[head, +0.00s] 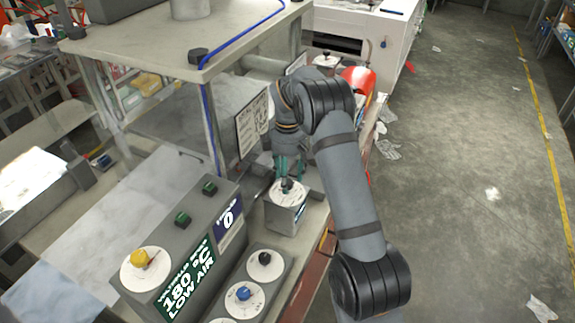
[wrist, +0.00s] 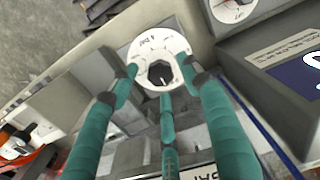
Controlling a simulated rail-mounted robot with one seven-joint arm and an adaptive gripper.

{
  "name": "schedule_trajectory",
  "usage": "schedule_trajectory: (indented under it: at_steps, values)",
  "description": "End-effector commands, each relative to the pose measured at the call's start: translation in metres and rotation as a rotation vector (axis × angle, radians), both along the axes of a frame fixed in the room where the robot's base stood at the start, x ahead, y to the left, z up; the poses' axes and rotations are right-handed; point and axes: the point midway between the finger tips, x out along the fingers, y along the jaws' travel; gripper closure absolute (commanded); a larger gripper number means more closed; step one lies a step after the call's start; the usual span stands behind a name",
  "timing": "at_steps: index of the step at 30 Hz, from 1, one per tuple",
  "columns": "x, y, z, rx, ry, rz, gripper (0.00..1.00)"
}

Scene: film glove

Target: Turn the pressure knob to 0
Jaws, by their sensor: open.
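A white round dial (head: 279,195) with a dark knob sits on top of a small grey box (head: 285,216) beside the bench's right edge. In the wrist view this dial (wrist: 148,47) carries small markings, including what looks like "bar", and a black knob (wrist: 160,73) at its middle. My gripper (head: 289,174) points down over this dial. Its teal fingers (wrist: 161,82) are spread around the black knob, and I see no clear contact. The fingers hide part of the dial in the head view. The pointer's exact reading is too small to tell.
A grey control box with a yellow knob (head: 140,258), green switches (head: 183,218) and a "180 °C LOW AIR" label stands at lower left. A lower panel holds a blue knob (head: 243,293) and a black knob (head: 265,258). A signboard (head: 252,123) stands close behind the gripper.

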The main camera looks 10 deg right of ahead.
Motion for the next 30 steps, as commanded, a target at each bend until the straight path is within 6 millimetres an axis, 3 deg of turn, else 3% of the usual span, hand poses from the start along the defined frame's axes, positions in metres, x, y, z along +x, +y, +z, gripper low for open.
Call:
schedule_trajectory:
  at_steps: [9, 15, 21, 30]
  values:
    - [0.001, 0.001, 0.065, 0.001, -0.006, -0.001, 0.52]
    - [0.001, 0.000, 0.097, 0.001, -0.003, -0.001, 0.52]
    - [0.000, 0.000, 0.110, 0.001, 0.000, -0.001, 0.52]
    - [0.000, 0.000, 0.110, 0.000, 0.000, 0.000, 0.52]
